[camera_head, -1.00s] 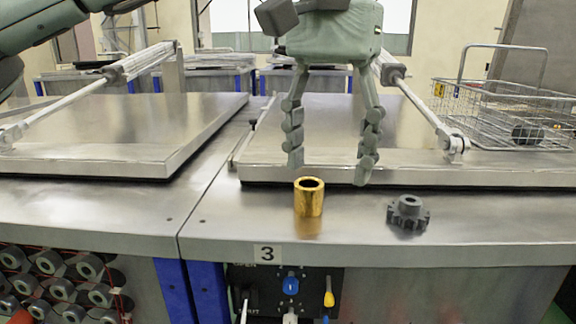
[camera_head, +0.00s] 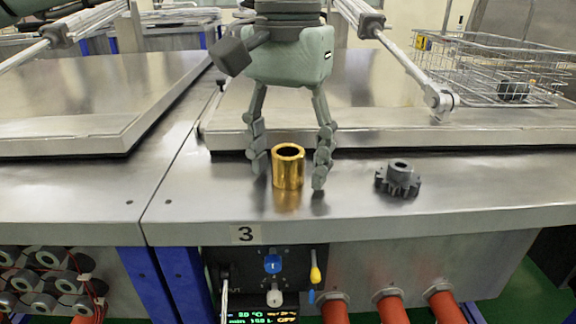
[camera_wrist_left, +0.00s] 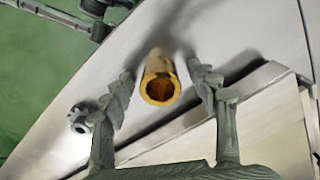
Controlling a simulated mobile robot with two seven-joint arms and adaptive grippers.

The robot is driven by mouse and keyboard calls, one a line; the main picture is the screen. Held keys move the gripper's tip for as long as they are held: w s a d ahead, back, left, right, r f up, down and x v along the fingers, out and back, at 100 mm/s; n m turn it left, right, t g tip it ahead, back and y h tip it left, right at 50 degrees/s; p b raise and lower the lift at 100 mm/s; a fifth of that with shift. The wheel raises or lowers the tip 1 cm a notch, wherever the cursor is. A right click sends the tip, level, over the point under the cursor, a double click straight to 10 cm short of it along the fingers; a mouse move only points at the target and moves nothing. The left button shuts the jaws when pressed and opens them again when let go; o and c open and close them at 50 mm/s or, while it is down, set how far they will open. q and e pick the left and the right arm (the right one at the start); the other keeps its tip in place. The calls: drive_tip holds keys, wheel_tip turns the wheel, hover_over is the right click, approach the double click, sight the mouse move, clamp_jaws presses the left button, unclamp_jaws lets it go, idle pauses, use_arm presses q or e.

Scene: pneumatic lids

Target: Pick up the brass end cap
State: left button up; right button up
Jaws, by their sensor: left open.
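The brass end cap (camera_head: 288,168) is a short gold cylinder with a round opening on top. It stands upright on the steel counter edge in front of the closed lid, in the head view. My left gripper (camera_head: 290,178) is open, its fingers pointing down on either side of the cap, with small gaps to it. In the left wrist view the brass end cap (camera_wrist_left: 159,82) shows between the fingertips of my left gripper (camera_wrist_left: 160,85), with its open end toward the camera. My right gripper is not in view.
A dark gear (camera_head: 398,179) stands on the counter to the right of the cap. A control panel (camera_head: 265,275) and red pipes (camera_head: 391,306) are below the counter's front edge.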

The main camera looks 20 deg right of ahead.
use_arm(q)
clamp_jaws()
idle(0.4)
drive_tip(key=shift+r, duration=0.15)
drive_tip(key=shift+r, duration=0.65)
wheel_tip(320, 180, up, 3)
drive_tip(key=shift+f, duration=0.1)
drive_tip(key=s+a+r+b, duration=0.1)
drive_tip(key=s+a+r, duration=0.5)
drive_tip(key=s, duration=0.3)
drive_tip(key=shift+s+r, duration=0.25)
drive_tip(key=shift+s, duration=0.1)
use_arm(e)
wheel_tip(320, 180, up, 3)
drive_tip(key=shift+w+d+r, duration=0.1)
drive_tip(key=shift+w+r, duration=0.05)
